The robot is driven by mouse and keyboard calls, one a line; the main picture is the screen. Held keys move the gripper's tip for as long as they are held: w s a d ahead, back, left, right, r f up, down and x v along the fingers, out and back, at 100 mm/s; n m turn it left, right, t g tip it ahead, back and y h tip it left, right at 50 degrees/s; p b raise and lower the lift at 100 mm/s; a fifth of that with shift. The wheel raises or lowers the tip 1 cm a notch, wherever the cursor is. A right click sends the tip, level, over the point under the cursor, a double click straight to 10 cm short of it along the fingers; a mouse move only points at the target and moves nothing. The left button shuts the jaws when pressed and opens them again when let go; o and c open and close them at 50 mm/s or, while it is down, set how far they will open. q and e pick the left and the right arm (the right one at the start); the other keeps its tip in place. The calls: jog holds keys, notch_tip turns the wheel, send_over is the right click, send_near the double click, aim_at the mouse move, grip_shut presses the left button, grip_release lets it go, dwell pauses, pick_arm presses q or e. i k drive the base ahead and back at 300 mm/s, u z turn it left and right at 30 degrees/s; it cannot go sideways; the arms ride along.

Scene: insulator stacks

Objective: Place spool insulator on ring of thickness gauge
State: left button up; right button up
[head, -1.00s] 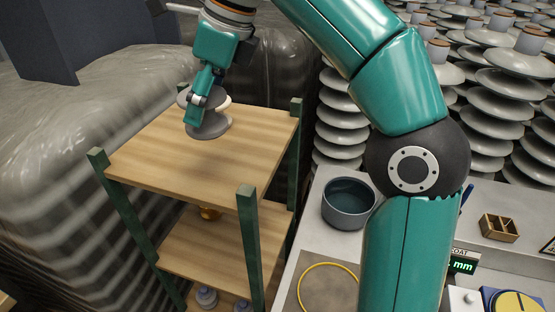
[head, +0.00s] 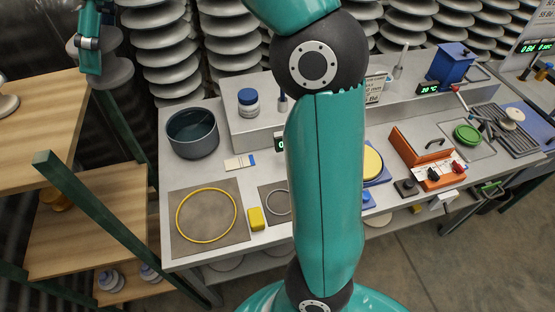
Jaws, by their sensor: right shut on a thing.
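My right gripper (head: 90,52) is at the upper left of the head view, shut on a grey spool insulator (head: 115,73). It holds the spool in the air beside the wooden shelf; the fingers partly hide it. On the bench lie a large yellow ring (head: 178,214) on a brown mat and a smaller pale ring (head: 271,211) on another mat, partly hidden by my right arm. A display (head: 280,143) above the small ring is mostly covered by that arm. I cannot tell for sure which ring belongs to the thickness gauge. My left gripper is out of view.
The wooden shelf (head: 35,120) has a green post (head: 100,208) between it and the bench. A dark bowl (head: 192,135), a yellow block (head: 256,217), a blue-lidded jar (head: 249,102) and an orange box (head: 424,150) stand on the bench. Insulator stacks line the back.

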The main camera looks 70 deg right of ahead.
aim_at(280, 203)
jog(key=z, duration=0.7)
jog(key=k, duration=0.8)
jog(key=z, duration=0.8)
jog(key=i, duration=0.75)
jog(key=u, duration=0.2)
